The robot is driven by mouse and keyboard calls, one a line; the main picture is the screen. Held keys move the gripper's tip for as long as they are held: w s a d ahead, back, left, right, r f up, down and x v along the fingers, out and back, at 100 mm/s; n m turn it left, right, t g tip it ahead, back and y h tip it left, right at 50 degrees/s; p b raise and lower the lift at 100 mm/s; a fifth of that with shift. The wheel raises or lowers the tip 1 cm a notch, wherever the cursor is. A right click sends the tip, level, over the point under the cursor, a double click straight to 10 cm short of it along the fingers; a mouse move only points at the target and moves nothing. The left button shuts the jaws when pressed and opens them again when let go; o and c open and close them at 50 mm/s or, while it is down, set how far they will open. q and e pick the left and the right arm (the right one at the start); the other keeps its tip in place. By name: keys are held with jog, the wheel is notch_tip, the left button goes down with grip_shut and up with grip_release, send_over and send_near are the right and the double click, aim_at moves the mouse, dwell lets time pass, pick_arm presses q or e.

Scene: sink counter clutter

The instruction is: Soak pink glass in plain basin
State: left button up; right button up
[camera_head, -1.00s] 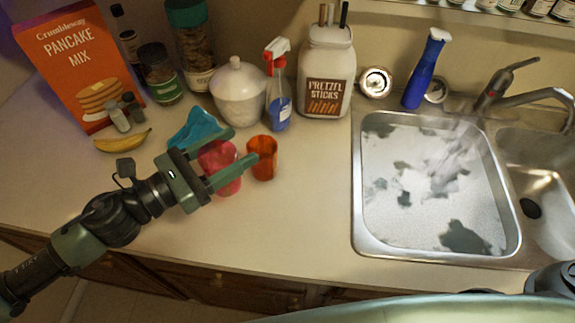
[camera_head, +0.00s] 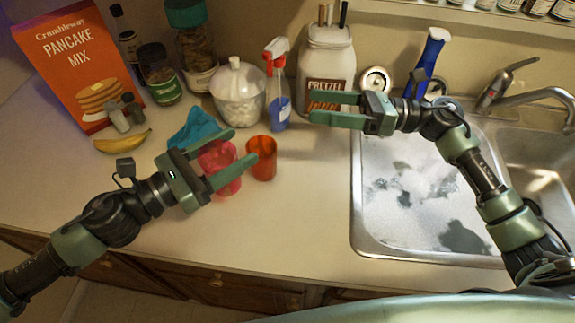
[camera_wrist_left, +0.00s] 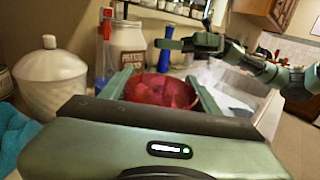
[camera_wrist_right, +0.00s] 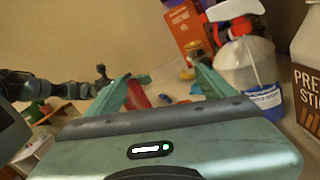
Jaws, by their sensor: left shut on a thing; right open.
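The pink glass (camera_head: 221,181) stands on the counter between the fingers of my left gripper (camera_head: 243,147), which is shut on it. The glass also shows between the fingers in the left wrist view (camera_wrist_left: 160,90). My right gripper (camera_head: 313,108) is open and empty, in front of the pretzel jar. The double sink is at the right. Its left basin (camera_head: 395,205) has a pale, foamy-looking surface with dark patches. Its right basin (camera_head: 545,155) shows bare metal and is partly hidden by my right arm.
An orange cup (camera_head: 262,160) stands close right of the pink glass. A blue cloth (camera_head: 195,130) lies behind it. A white lidded pot (camera_head: 239,95), spray bottle (camera_head: 279,105) and pretzel jar (camera_head: 328,60) line the back. The front counter is clear. A faucet (camera_head: 530,98) overhangs the sink.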

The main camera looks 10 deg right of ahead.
jog(key=s+a+f+n+g, duration=0.3)
jog(key=s+a+f+n, duration=0.35)
jog(key=s+a, duration=0.2)
jog(key=a, duration=0.4)
jog(key=w+a, duration=0.1)
jog(key=a, duration=0.3)
jog(key=w+a+f, duration=0.1)
jog(key=a, duration=0.3)
jog(key=shift+w+a, duration=0.2)
jog(key=c, duration=1.5)
pick_arm(q)
jog(key=o, duration=1.7)
jog(key=shift+c, duration=0.2)
pick_arm(e)
jog(key=shift+r, duration=0.1)
jog(key=c, duration=0.3)
pick_arm(q)
jog(key=shift+a, duration=0.1)
